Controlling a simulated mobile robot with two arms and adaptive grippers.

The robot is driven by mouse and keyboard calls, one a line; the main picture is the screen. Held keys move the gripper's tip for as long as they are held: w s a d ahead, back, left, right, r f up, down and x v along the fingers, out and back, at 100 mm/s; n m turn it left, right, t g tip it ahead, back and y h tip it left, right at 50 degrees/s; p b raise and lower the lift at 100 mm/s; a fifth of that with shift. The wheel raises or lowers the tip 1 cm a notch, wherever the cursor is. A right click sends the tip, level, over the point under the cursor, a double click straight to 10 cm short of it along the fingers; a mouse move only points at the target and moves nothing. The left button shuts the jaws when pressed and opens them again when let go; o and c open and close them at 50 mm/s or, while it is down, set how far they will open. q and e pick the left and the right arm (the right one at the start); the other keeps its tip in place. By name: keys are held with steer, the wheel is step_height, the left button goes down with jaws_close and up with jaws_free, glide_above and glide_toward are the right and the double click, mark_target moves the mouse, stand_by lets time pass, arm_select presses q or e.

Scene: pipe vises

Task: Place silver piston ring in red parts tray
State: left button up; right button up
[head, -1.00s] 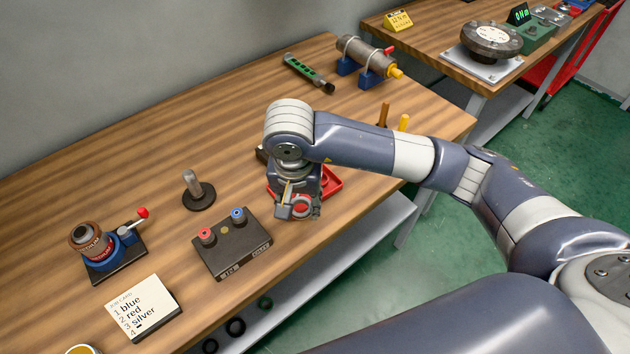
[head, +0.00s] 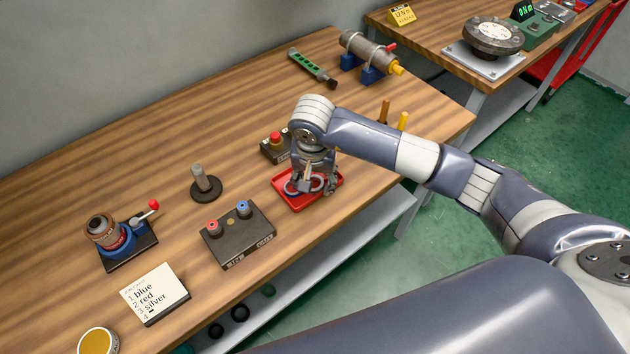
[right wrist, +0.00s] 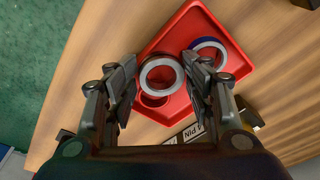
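The silver piston ring (right wrist: 146,77) sits between the fingertips of my right gripper (right wrist: 160,60), which touch or nearly touch it on both sides. It also shows in the head view (head: 317,184), over the red parts tray (head: 291,206). The tray also shows in the right wrist view (right wrist: 190,20). The ring looks a little above the tray floor, though its height is hard to tell. A blue ring (right wrist: 222,54) lies in the tray beside the right finger. A red ring (right wrist: 153,100) is partly hidden under the silver one. My left gripper is not in view.
A red-button box (head: 275,148) stands just behind the tray. A black terminal box (head: 237,236) and a post on a round base (head: 205,185) stand to its left. Yellow and brown pegs (head: 403,122) stand to the right. The table's front edge is close.

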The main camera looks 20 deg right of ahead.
mark_target(313, 190)
steer(key=shift+s+f, duration=0.3)
steer(key=shift+f, duration=0.4)
steer(key=shift+a+r, duration=0.1)
step_height(313, 190, up, 12)
steer(key=s+b, duration=0.1)
steer(key=b, duration=0.2)
steer(key=shift+a+r, duration=0.15)
steer(key=shift+a, duration=0.2)
steer(key=shift+s, duration=0.1)
